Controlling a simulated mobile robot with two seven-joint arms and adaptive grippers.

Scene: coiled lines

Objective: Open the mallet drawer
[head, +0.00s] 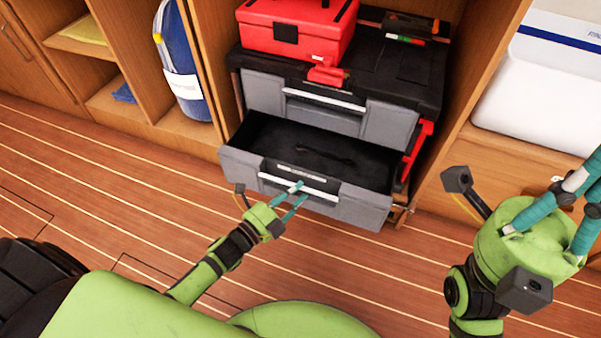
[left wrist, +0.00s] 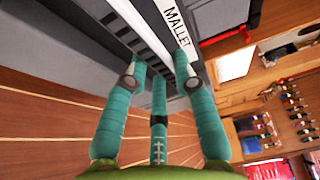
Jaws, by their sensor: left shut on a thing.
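The mallet drawer (head: 235,168) is the lower grey drawer of a black tool chest and stands pulled out, with its dark inside showing. A dark, thin object lies in it; I cannot tell what it is. My left gripper (head: 295,195) is shut on the drawer's pale handle bar (head: 318,190).
The upper drawer (head: 262,95) of the chest is closed. A red toolbox (head: 285,35) and small tools sit on top. Wooden cabinet walls flank the chest. A white cooler (head: 535,90) stands at the right. The striped wood floor (head: 120,190) at the left is clear.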

